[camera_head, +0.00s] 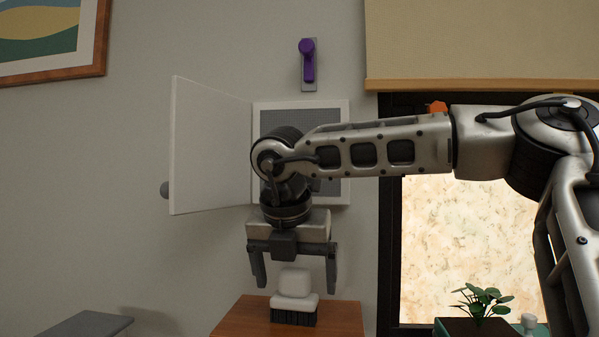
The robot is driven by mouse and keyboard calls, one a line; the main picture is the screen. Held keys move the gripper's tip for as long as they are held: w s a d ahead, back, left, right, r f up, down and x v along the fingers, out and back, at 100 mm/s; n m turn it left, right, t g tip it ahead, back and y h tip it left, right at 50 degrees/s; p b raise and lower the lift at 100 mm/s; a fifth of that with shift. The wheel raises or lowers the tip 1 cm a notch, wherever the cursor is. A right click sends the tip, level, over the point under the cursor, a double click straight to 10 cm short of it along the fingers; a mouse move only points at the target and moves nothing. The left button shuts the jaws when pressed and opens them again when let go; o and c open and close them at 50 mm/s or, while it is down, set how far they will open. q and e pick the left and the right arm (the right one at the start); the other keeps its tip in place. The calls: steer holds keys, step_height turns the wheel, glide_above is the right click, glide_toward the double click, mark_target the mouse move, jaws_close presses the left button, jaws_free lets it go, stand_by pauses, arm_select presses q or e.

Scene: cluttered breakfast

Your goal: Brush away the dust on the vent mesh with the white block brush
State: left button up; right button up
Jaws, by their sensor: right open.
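The white block brush (293,300) stands upright on a wooden surface, its dark bristles down and its white grip up. My right gripper (295,280) points down with its fingers apart, one on each side of the brush's grip in the picture. I cannot tell whether the fingers touch it; gaps show on both sides. The vent mesh (300,122) is a grey panel in a white wall frame, partly hidden behind my right arm. Its white door (210,150) stands open to the left. Dust on the mesh cannot be made out. My left gripper is not in view.
The wooden top (345,318) under the brush is otherwise bare. A purple handle (307,62) is mounted on the wall above the vent. A window (465,255) with a potted plant (482,300) is at the right. A grey surface (85,326) is at the lower left.

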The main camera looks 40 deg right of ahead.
steer(key=c, duration=1.8)
steer(key=shift+o, duration=0.2)
steer(key=shift+r, duration=0.65)
